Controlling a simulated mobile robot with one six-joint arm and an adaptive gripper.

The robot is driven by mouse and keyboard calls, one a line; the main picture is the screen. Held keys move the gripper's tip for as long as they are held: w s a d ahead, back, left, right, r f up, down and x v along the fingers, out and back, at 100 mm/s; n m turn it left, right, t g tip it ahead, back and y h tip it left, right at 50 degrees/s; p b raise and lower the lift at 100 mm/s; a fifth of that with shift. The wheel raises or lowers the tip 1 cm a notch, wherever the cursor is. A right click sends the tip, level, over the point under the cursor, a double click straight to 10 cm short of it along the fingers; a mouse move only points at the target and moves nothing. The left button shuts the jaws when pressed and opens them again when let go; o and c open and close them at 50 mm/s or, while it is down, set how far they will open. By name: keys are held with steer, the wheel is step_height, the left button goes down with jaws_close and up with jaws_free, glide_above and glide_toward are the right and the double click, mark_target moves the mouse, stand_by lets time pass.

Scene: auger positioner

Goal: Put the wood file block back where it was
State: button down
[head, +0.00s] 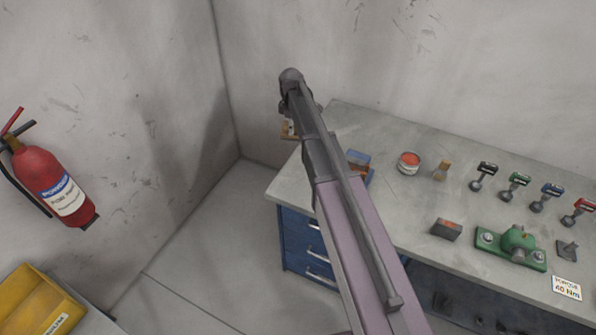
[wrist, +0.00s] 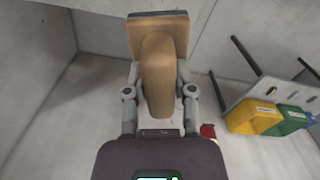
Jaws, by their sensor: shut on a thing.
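My gripper (wrist: 159,88) is shut on the wood file block (wrist: 158,55), which is tan with a rounded near part and a dark, flat far end. The block is clasped between the two fingers, above the floor in the wrist view. In the head view my arm hides most of the gripper. A small tan piece of the block (head: 289,127) shows just left of the workbench's (head: 310,180) back left corner, and the rest is hidden.
A fire extinguisher (head: 58,185) hangs left. Yellow bin (head: 38,302) is lower left.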

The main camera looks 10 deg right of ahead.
steer(key=shift+w+d, duration=0.1)
steer(key=shift+w, duration=0.4)
steer(key=shift+s, duration=0.15)
steer(key=s+d+f+m+b, duration=0.1)
steer(key=s+f+b, duration=0.4)
steer(key=f+b, duration=0.1)
steer(key=s+d+f+m+b, duration=0.1)
steer(key=s+f+b, duration=0.4)
steer(key=f+b, duration=0.2)
steer(key=s+d+f+m+b, duration=0.1)
steer(key=s+f+b, duration=0.4)
steer(key=f+b, duration=0.1)
steer(key=shift+d+f+b, duration=0.1)
steer(key=shift+f+b, duration=0.2)
steer(key=shift+b, duration=0.1)
steer(key=shift+w, duration=0.1)
steer(key=w, duration=0.5)
steer(key=w+f+b, duration=0.1)
steer(key=w, duration=0.8)
steer(key=shift+w+d+f, duration=0.2)
steer(key=shift+w+d, duration=0.1)
steer(key=shift+d, duration=0.05)
